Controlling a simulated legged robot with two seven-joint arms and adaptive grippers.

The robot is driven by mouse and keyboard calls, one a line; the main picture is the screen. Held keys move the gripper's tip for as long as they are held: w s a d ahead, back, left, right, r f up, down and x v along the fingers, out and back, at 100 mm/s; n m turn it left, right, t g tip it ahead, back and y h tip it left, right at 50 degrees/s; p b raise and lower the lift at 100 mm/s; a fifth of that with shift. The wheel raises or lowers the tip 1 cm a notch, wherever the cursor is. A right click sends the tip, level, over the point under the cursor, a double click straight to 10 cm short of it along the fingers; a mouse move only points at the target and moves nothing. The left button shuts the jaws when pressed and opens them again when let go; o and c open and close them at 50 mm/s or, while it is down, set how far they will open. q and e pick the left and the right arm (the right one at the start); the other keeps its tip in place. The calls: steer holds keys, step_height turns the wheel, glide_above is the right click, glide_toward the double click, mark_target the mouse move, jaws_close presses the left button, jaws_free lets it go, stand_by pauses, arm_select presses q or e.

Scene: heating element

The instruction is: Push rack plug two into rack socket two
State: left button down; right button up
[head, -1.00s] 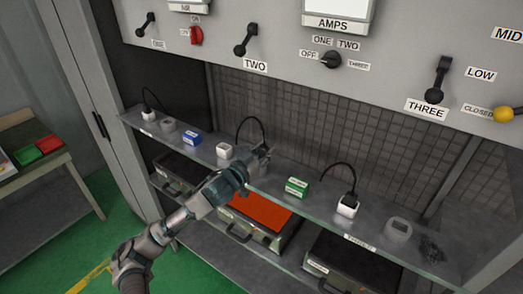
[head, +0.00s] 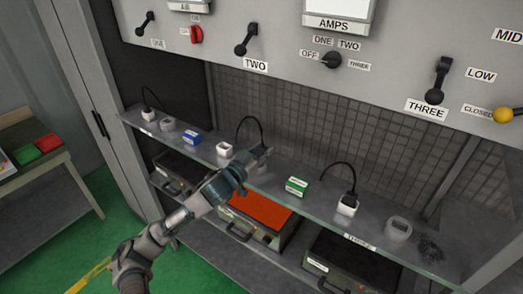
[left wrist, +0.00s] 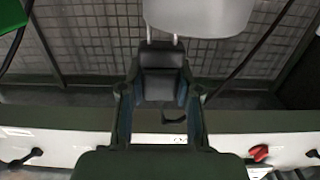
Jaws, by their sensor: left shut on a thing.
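My left gripper (head: 262,155) reaches over the front edge of the glass shelf (head: 325,211). Its fingers, seen in the left wrist view (left wrist: 160,85), are shut around a dark block-like piece. A black cable (head: 249,118) arcs down to the fingertips, so the held thing appears to be rack plug two. A white cube (head: 224,150) stands left of the gripper. My right gripper is out of view.
A blue block (head: 192,138) stands to the left and a green block (head: 296,186) to the right. Another white plug (head: 348,205) and a grey socket (head: 398,229) are farther right. An orange-topped unit (head: 258,212) sits below. The switch panel (head: 290,70) overhangs the shelf.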

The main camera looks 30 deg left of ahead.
arm_select(q)
steer(key=shift+a, duration=1.1)
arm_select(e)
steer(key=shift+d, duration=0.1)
arm_select(q)
steer(key=shift+r, duration=0.1)
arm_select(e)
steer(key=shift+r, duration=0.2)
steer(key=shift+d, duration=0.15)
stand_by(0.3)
arm_select(q)
steer(key=shift+p, duration=0.45)
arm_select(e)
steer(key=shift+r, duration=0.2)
arm_select(q)
steer(key=shift+f+b, duration=0.3)
steer(key=shift+f, duration=0.15)
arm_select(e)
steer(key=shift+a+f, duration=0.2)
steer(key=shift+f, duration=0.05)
